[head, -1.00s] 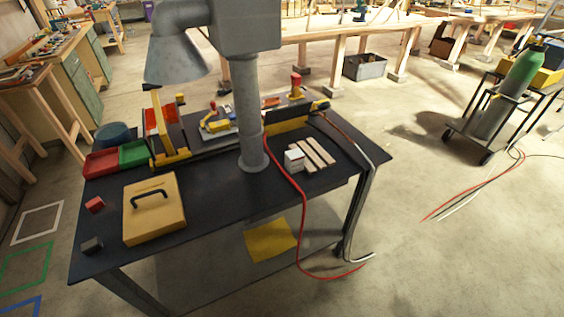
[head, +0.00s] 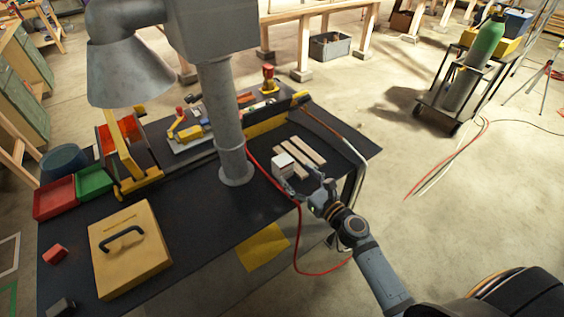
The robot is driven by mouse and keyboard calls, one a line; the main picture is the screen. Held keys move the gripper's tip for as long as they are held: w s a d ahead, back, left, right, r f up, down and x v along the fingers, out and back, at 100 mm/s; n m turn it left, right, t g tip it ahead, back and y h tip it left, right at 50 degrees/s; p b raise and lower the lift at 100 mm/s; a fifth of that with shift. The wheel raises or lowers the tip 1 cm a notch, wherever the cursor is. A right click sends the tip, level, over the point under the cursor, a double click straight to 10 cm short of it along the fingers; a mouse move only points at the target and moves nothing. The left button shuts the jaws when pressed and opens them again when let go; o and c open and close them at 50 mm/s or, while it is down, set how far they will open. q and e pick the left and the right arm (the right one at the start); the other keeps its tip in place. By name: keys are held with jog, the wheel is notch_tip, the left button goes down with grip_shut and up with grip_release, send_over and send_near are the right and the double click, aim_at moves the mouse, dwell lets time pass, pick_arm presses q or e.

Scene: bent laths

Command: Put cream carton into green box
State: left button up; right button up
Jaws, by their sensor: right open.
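The cream carton (head: 283,166) is a small pale block. It stands on the dark table beside the wooden laths, right of the grey column. The green box (head: 95,182) is a small open tray at the table's left, beside a red one. My right gripper (head: 306,186) is open, just right of and nearer than the carton. Whether a finger touches the carton I cannot tell. My left gripper is not in view.
A grey duct column (head: 228,120) stands on the table between carton and green box. A yellow case (head: 130,248) with a black handle lies at front left. Pale laths (head: 300,155) lie behind the carton. A red hose (head: 298,232) hangs over the front edge.

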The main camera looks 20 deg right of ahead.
aim_at(288, 165)
jog(key=shift+x, duration=1.25)
jog(key=shift+w+f, duration=0.2)
jog(key=shift+f, duration=0.1)
jog(key=shift+w+a+r+p, duration=0.35)
jog(key=shift+w+r+p, duration=0.2)
jog(key=shift+w+p, duration=0.25)
jog(key=x, duration=0.2)
jog(key=shift+w+a+f, duration=0.15)
jog(key=shift+w, duration=0.1)
jog(key=shift+w+a+f, duration=0.1)
jog(key=shift+w+a, duration=0.05)
jog(key=shift+w, duration=0.15)
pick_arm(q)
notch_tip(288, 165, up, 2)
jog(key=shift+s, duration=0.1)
